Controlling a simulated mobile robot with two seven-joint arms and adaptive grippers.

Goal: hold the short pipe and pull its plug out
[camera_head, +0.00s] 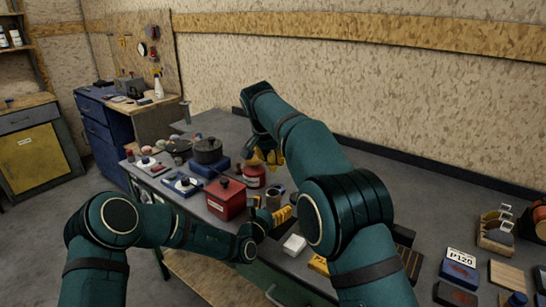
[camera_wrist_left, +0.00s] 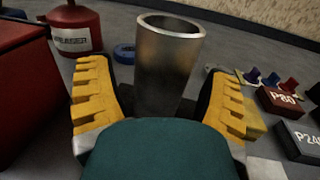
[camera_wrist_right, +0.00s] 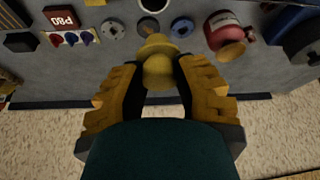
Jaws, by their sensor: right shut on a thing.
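The short pipe (camera_wrist_left: 168,65) is a grey metal tube standing upright, its top open and empty. It also shows in the head view (camera_head: 276,190). My left gripper (camera_wrist_left: 160,100) is open, with one finger on each side of the pipe and gaps between; it is low at the table in the head view (camera_head: 270,209). My right gripper (camera_wrist_right: 160,85) is shut on the yellow plug (camera_wrist_right: 157,62), a rounded knob with a wider rim. It holds the plug apart from the pipe, whose rim (camera_wrist_right: 154,5) shows at the top of the right wrist view.
A red box (camera_head: 225,199) and a red can (camera_head: 252,176) stand left of the pipe. A blue ring (camera_wrist_right: 181,27) and a grey disc (camera_wrist_right: 113,27) lie near it. The wall closes off the table's back.

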